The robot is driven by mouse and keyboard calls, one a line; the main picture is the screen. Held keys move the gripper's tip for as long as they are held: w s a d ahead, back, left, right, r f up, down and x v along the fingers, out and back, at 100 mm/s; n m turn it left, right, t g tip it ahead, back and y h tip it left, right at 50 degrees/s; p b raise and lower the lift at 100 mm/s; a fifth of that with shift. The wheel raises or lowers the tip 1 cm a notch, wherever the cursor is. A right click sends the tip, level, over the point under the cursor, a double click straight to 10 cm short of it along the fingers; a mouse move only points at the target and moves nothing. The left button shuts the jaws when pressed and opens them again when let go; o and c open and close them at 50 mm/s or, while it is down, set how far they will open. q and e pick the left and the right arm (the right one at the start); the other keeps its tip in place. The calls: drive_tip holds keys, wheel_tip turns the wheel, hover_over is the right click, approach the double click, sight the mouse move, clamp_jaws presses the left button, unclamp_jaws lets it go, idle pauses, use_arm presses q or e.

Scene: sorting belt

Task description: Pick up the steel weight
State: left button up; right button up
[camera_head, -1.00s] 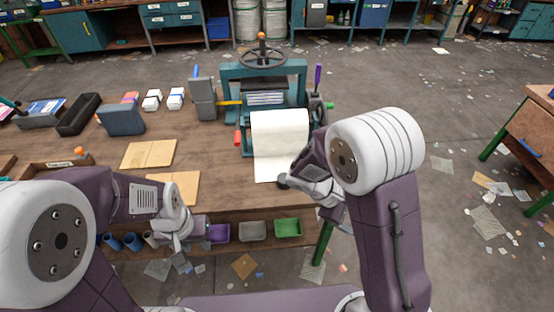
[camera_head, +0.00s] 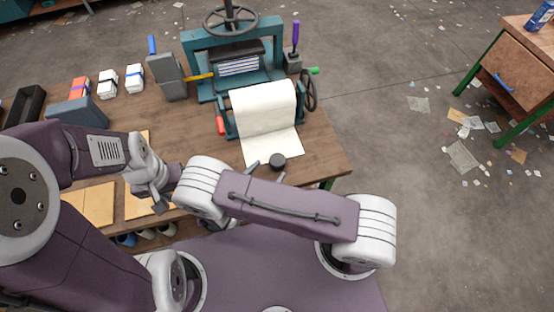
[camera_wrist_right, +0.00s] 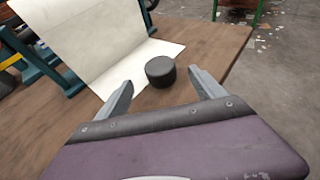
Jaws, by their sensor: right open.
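The steel weight (camera_head: 277,161) is a small dark cylinder standing upright on the wooden table, at the lower edge of the white paper sheet. It also shows in the right wrist view (camera_wrist_right: 160,71), lying between the lines of the two fingers, near their tips. My right gripper (camera_head: 267,172) is open and empty, just on the near side of the weight; its spread fingers also show in the right wrist view (camera_wrist_right: 160,88). My left gripper (camera_head: 163,190) hangs over the table's near edge at left, away from the weight; its finger gap is unclear.
A teal press (camera_head: 205,68) with a handwheel stands behind the weight, the paper sheet (camera_head: 268,115) running down from it. Grey bins and small boxes (camera_head: 108,84) stand at left. Tan boards (camera_head: 92,204) lie near the left arm. The table's right edge is close to the weight.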

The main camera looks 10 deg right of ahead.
sight(275, 164)
drive_tip(key=shift+x, duration=1.2)
drive_tip(key=shift+w+d+p, duration=0.25)
drive_tip(key=shift+d+p, duration=0.1)
drive_tip(key=shift+p, duration=0.05)
drive_tip(key=p+x, duration=0.1)
drive_tip(key=x, duration=0.3)
drive_tip(key=shift+w+f, duration=0.15)
drive_tip(key=shift+f, duration=0.05)
drive_tip(key=shift+c, duration=0.3)
drive_tip(key=shift+r, duration=0.1)
drive_tip(key=c, duration=0.5)
clamp_jaws()
